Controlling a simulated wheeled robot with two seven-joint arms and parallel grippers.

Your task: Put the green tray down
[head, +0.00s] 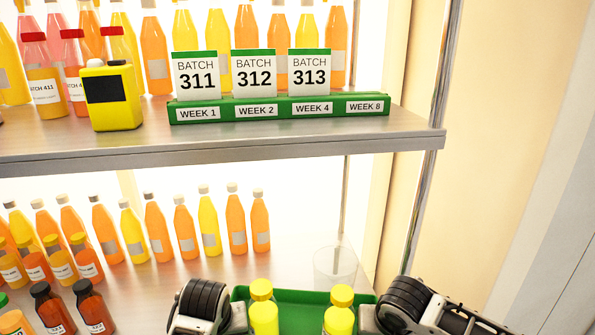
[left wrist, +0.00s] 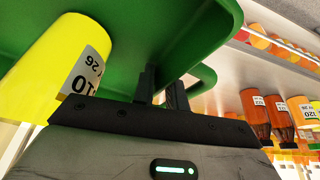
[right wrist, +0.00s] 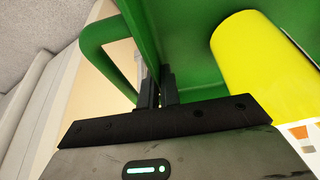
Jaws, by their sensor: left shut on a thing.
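The green tray (head: 300,299) is at the bottom of the head view, in front of the lower shelf, with two yellow bottles (head: 263,308) (head: 338,311) upright on it. My left gripper (head: 240,318) is at the tray's left end. In the left wrist view its fingers (left wrist: 162,90) are shut on the tray's handle side. My right gripper (head: 369,319) is at the right end. In the right wrist view its fingers (right wrist: 158,90) are close together at the tray's handle, seemingly shut on it. The tray's underside contact is hidden in the head view.
A clear glass (head: 335,266) stands on the lower shelf just behind the tray. Orange and yellow bottles (head: 186,228) stand to the left and behind, small dark bottles (head: 91,306) at front left. The upper shelf edge (head: 220,151) overhangs, carrying a green batch-card holder (head: 280,107).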

